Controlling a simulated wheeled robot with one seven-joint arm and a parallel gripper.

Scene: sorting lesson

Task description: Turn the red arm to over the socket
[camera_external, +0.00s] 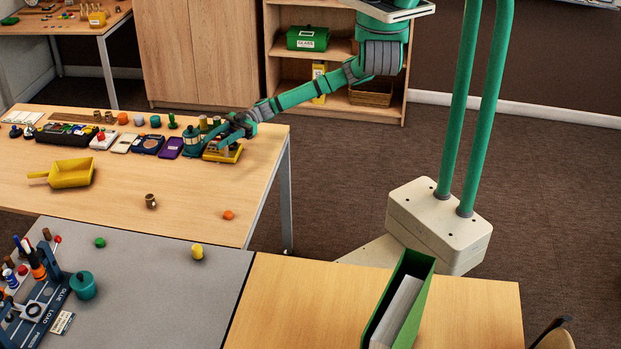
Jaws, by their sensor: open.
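My gripper (217,137) is at the right end of the wooden table, low among small items, next to a teal container (192,141) and a yellow tray (223,153). Its fingers are small and dark here; it looks open, and I see nothing held. A dark blue station (38,313) with printed labels stands at the lower left, far from my gripper. An orange-red upright piece (38,267) shows there, but I cannot tell whether it is the red arm. A pale ring (33,311) on the station may be the socket; this is not clear.
The wooden table (110,210) carries a row of small trays and a yellow scoop (70,173). A small brown cup (150,200) and an orange piece (228,215) lie nearer. The grey mat (160,290) is mostly bare. A green binder (398,300) stands at the front.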

